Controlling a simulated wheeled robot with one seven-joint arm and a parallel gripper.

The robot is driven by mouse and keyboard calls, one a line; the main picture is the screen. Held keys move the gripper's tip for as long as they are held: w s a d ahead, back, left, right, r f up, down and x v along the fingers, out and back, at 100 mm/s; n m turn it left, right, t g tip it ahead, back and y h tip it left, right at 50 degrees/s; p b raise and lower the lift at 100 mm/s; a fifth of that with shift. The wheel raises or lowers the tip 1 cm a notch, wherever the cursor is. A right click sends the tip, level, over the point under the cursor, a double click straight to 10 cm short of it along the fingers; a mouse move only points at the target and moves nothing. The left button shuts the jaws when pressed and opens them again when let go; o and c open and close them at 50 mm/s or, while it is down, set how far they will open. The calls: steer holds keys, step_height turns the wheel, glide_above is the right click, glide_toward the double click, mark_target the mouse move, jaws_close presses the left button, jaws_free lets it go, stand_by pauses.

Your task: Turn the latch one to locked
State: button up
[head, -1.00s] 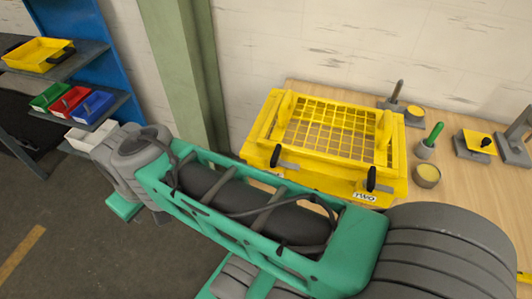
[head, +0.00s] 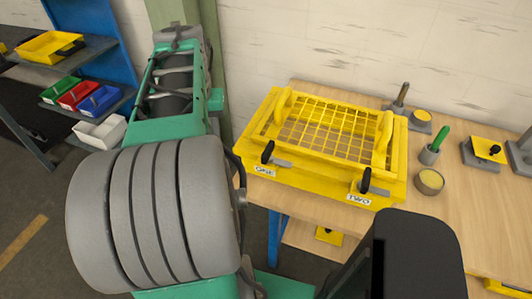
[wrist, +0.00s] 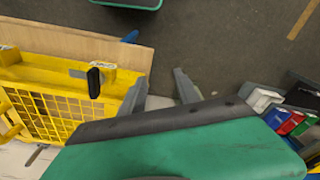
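The yellow guard (head: 262,129) with its mesh top sits on the wooden table. Latch one (head: 267,152) is at its front left, above the label ONE (head: 265,172). Its black handle stands upright, with a grey bar pointing right from it. Latch two (head: 365,181) is at the front right, above the label TWO. In the wrist view the scene is upside down, and latch one (wrist: 94,82) shows left of my gripper (wrist: 159,78). My gripper's grey fingers are apart and empty, beyond the guard's end and not touching the latch. The head view does not show the fingers.
A grey cup with a green-handled tool (head: 430,154), a round tin (head: 429,181) and grey stands (head: 480,153) are on the table to the right. A shelf with coloured bins (head: 75,95) stands at the left.

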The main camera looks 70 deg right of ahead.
mark_target(268, 148)
steer(key=s+d+m, duration=0.1)
steer(key=s+d, duration=0.1)
steer(key=s, duration=0.2)
steer(key=s+d+f+m, duration=0.1)
steer(key=s+d+m, duration=0.1)
steer(key=s, duration=0.3)
steer(key=s+d+m, duration=0.2)
steer(key=s+d, duration=0.1)
steer(key=s, duration=0.2)
steer(key=shift+s+d+f+y+b, duration=0.1)
steer(key=shift+s+f+y+b, duration=0.15)
steer(key=shift+y+b, duration=0.15)
step_height(268, 148, down, 7)
steer(key=shift+w+r+p, duration=0.1)
steer(key=shift+r+p, duration=0.05)
steer(key=shift+p, duration=0.2)
steer(key=shift+f, duration=0.3)
jaws_close()
